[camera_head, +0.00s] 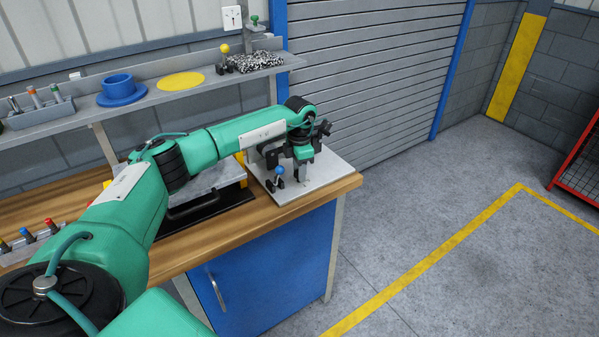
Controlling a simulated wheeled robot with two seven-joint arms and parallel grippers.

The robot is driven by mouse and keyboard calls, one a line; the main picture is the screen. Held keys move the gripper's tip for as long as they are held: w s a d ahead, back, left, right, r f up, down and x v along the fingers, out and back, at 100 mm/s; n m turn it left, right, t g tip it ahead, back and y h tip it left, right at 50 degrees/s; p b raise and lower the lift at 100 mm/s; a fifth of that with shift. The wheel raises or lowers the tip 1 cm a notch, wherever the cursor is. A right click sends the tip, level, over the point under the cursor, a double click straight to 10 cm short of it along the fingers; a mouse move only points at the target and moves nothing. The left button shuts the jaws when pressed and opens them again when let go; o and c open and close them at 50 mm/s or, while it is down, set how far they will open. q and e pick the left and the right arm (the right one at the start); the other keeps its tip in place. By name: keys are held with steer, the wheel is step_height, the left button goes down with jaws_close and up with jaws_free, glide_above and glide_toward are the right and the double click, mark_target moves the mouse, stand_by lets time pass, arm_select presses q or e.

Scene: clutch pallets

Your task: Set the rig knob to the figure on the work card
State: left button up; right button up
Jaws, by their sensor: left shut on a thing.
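My left gripper (302,172) points down over the rig (318,178), a pale plate with dark fittings at the right end of the wooden bench. Its fingers are shut on the rig knob, which they mostly hide. The knob's scale and setting cannot be read. A blue-balled lever (279,171) stands on the plate just left of the fingers. A small white card (232,18) with dark marks hangs on the wall above the shelf. I cannot tell whether it is the work card, and no figure is legible. My right gripper is not in view.
The grey shelf (150,98) behind holds a blue cup (119,87), a yellow disc (181,81) and a yellow-balled lever (224,50). A black handle (195,205) lies left of the rig. The floor right of the blue cabinet (270,270) is clear.

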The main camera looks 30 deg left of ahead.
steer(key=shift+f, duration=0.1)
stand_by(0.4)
arm_select(q)
steer(key=o, duration=1)
steer(key=shift+r, duration=0.15)
steer(key=shift+r+b, duration=1.45)
steer(key=shift+r, duration=5.3)
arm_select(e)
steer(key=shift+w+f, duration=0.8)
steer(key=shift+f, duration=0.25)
